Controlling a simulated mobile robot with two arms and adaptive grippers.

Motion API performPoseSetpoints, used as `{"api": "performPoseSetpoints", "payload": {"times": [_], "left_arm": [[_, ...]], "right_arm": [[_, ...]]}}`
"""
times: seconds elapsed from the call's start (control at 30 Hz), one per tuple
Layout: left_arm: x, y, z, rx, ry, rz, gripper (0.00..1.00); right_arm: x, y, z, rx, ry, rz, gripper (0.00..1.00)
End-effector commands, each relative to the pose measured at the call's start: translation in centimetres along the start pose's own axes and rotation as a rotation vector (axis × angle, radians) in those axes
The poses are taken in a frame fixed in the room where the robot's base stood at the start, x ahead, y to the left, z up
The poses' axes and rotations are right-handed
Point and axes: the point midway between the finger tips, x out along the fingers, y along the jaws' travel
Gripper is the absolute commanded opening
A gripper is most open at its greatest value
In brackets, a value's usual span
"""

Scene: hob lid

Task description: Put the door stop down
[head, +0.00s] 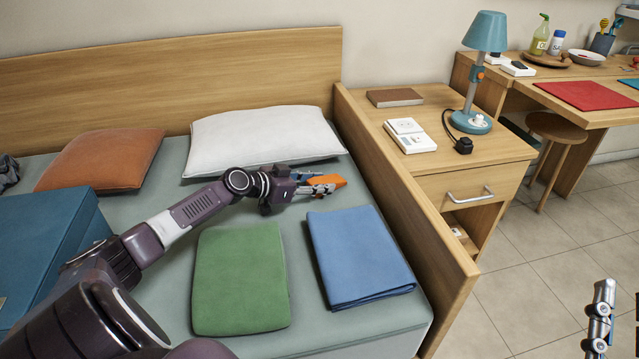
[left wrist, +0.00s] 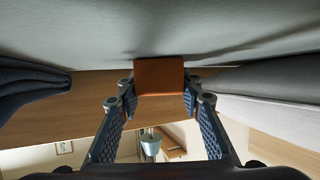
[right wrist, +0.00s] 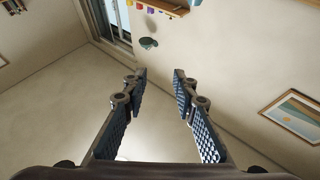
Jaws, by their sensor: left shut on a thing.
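The door stop (head: 328,180) is an orange wedge at the far right part of the bed, just in front of the white pillow. My left gripper (head: 318,189) is shut on it. In the left wrist view the door stop (left wrist: 159,75) sits between the two fingertips, close to the grey-green sheet (left wrist: 100,30). I cannot tell whether it touches the sheet. My right gripper (right wrist: 160,80) is open and empty, well away from the bed; it shows at the lower right of the head view (head: 600,310).
A white pillow (head: 260,138) lies behind the gripper. A folded green cloth (head: 240,280) and a folded blue cloth (head: 358,255) lie in front. The wooden bed side (head: 400,200) rises to the right, beside a nightstand (head: 490,152) with a lamp (head: 485,35).

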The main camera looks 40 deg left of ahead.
Motion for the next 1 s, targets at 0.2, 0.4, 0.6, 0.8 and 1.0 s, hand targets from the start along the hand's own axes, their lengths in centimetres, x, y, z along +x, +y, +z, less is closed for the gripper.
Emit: {"api": "performPoseSetpoints", "payload": {"times": [0.2, 0.4, 0.6, 0.8, 1.0], "left_arm": [[0.1, 0.0, 0.1, 0.0, 0.001, 0.0, 0.09], [0.1, 0.0, 0.1, 0.0, 0.0, 0.0, 0.43], [0.1, 0.0, 0.1, 0.0, 0.0, 0.0, 0.52], [0.0, 0.0, 0.1, 0.0, 0.0, 0.0, 0.52], [-0.8, 0.0, 0.0, -0.001, -0.003, 0.0, 0.52]], "right_arm": [[-0.1, -0.1, -0.5, 0.002, 0.024, -0.001, 0.26], [0.0, -0.2, -1.0, 0.003, 0.046, -0.003, 0.26], [0.0, -0.2, -0.9, 0.003, 0.044, -0.003, 0.26], [0.0, -0.2, -0.9, 0.003, 0.042, -0.003, 0.26], [0.1, 0.2, 1.1, -0.004, -0.059, 0.004, 0.26]]}}
